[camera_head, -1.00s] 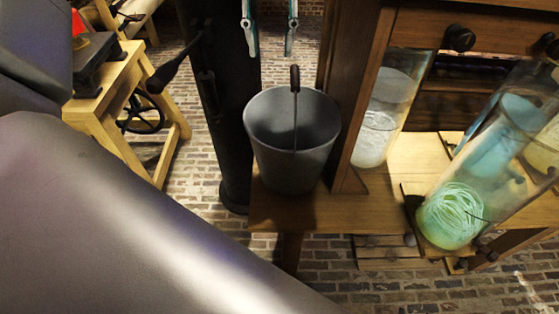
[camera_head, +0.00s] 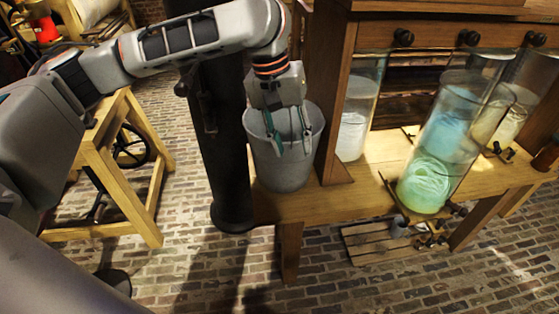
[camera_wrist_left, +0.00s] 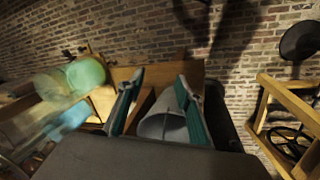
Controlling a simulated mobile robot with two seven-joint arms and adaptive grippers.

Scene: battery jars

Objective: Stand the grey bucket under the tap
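The grey bucket (camera_head: 283,172) stands upright at the left end of the wooden bench, beside a dark column. My left gripper (camera_head: 291,142) points down over its mouth, fingers apart; how deep they reach is unclear. In the left wrist view the bucket (camera_wrist_left: 165,122) shows between the two open fingers (camera_wrist_left: 158,78). The bucket's handle is not clearly visible now. I cannot make out a tap for certain; small dark fittings (camera_head: 455,209) sit by the green-filled jar. My right gripper is not in view.
The glass jar with green contents (camera_head: 428,180) stands right on the bench (camera_head: 350,203); a pale-filled jar (camera_head: 355,125) stands behind a wooden post (camera_head: 333,100). A slatted wooden stand (camera_head: 372,243) is on the brick floor below. A wooden frame (camera_head: 145,220) stands left.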

